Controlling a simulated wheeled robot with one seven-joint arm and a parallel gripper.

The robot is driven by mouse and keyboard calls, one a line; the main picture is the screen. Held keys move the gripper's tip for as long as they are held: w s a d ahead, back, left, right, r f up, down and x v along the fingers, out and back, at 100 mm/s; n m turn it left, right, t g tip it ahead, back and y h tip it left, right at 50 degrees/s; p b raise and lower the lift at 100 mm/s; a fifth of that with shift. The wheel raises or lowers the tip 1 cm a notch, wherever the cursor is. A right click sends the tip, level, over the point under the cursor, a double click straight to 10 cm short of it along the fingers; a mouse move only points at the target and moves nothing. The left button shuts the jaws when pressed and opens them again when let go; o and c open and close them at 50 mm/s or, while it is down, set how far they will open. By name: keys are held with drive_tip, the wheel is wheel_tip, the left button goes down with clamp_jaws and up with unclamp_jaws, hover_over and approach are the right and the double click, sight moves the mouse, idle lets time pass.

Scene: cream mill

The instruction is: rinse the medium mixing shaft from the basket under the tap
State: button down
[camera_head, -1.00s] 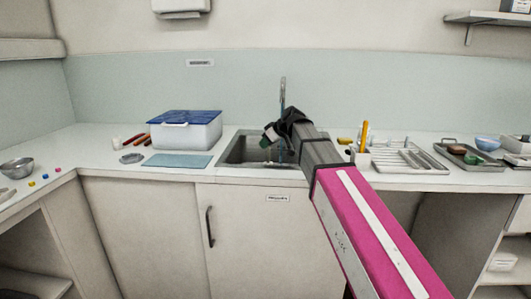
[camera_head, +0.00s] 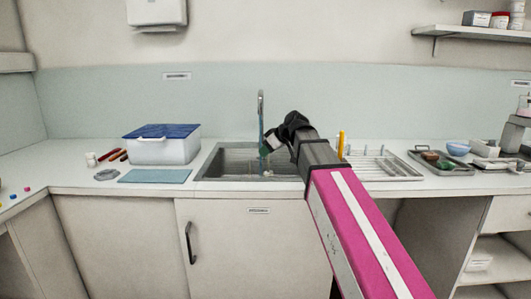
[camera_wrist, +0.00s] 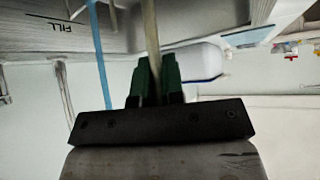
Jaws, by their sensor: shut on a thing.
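My gripper (camera_head: 265,149) is over the sink (camera_head: 215,163), close to the tap (camera_head: 261,105). In the wrist view its green fingers (camera_wrist: 153,72) are shut on a pale, thin shaft (camera_wrist: 151,35), which runs on beyond the fingertips. The shaft's far end is out of the wrist view, and its size cannot be told. A blue stream of water (camera_wrist: 98,50) runs to the left of the shaft in the wrist view, apart from it there. In the head view the stream drops from the tap beside my gripper. My wrist hides part of the sink.
A white tub with a blue lid (camera_head: 163,149) and a blue mat (camera_head: 155,176) are left of the sink. Right of it are a drying rack (camera_head: 385,168), a yellow upright item (camera_head: 341,145) and a tray (camera_head: 455,168). The counter's front strip is clear.

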drive_tip(key=w+a+f, duration=0.1)
drive_tip(key=w+a, duration=0.1)
drive_tip(key=w, duration=0.3)
drive_tip(key=w+a+f, duration=0.1)
drive_tip(key=w+a, duration=0.1)
drive_tip(key=w, duration=0.4)
drive_tip(key=shift+w+a+f, duration=0.15)
drive_tip(key=shift+w+f, duration=0.1)
idle(0.3)
drive_tip(key=shift+d, duration=0.2)
idle(0.4)
drive_tip(key=shift+w+d, duration=0.2)
drive_tip(key=shift+d, duration=0.2)
drive_tip(key=shift+s+a, duration=0.1)
drive_tip(key=shift+a, duration=0.1)
drive_tip(key=shift+s+a, duration=0.15)
drive_tip(key=shift+a, duration=0.25)
drive_tip(key=shift+d, duration=0.15)
drive_tip(key=shift+w+d, duration=0.25)
drive_tip(key=shift+d, duration=0.2)
drive_tip(key=shift+s, duration=0.1)
